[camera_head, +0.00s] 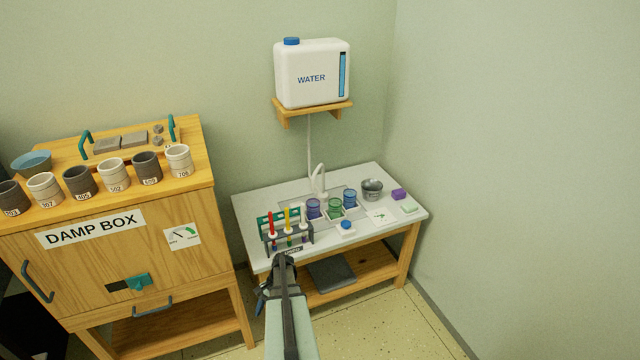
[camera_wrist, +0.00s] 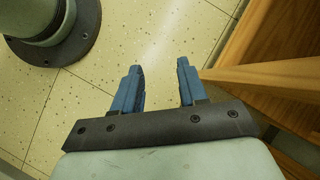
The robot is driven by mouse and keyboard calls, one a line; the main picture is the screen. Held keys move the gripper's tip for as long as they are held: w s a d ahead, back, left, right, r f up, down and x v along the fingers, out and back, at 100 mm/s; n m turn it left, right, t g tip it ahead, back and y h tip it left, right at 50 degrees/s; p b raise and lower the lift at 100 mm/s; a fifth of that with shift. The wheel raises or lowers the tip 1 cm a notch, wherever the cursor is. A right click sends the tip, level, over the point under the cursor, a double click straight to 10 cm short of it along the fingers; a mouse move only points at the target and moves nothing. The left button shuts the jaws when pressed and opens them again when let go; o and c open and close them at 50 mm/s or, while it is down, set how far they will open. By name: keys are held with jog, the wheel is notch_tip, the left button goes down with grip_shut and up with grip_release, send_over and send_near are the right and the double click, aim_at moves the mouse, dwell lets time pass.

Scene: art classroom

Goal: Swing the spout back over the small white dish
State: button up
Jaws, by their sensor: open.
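The white curved spout (camera_head: 319,180) rises at the back middle of the white-topped table, behind the coloured cups. I cannot make out a small white dish for certain among the small items here, nor what lies under the spout tip. My gripper (camera_wrist: 160,72) is open and empty in the wrist view, with its two blue fingers apart above the speckled floor. It is away from the spout, which does not show in the wrist view. In the head view my arm reaches up from the bottom, its far part at the table's front left edge.
The table (camera_head: 248,212) holds blue and green cups (camera_head: 334,207), a rack of coloured tubes (camera_head: 286,230), a blue-topped item (camera_head: 346,226) and a metal bowl (camera_head: 372,189). A water tank (camera_head: 312,75) stands on a shelf above. The damp box (camera_head: 190,275) is left. A wooden post (camera_wrist: 265,73) is beside my gripper.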

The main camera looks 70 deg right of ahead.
jog(key=s+d+r+m+t+h, duration=0.1)
jog(key=s+d+r+m+t, duration=0.3)
jog(key=s+d, duration=0.6)
jog(key=s+d+r+m+h, duration=0.15)
jog(key=s+d+r, duration=0.4)
jog(key=d, duration=0.95)
jog(key=s+d+r+m+t+h, duration=0.1)
jog(key=s+d+r+m+t, duration=0.3)
jog(key=s+d, duration=0.6)
jog(key=n+g+y, duration=0.2)
jog(key=n+g, duration=0.6)
jog(key=n, duration=0.4)
send_near(318, 167)
jog(key=shift+m, duration=0.25)
jog(key=shift+x, duration=4.05)
jog(key=shift+s, duration=0.1)
grip_shut()
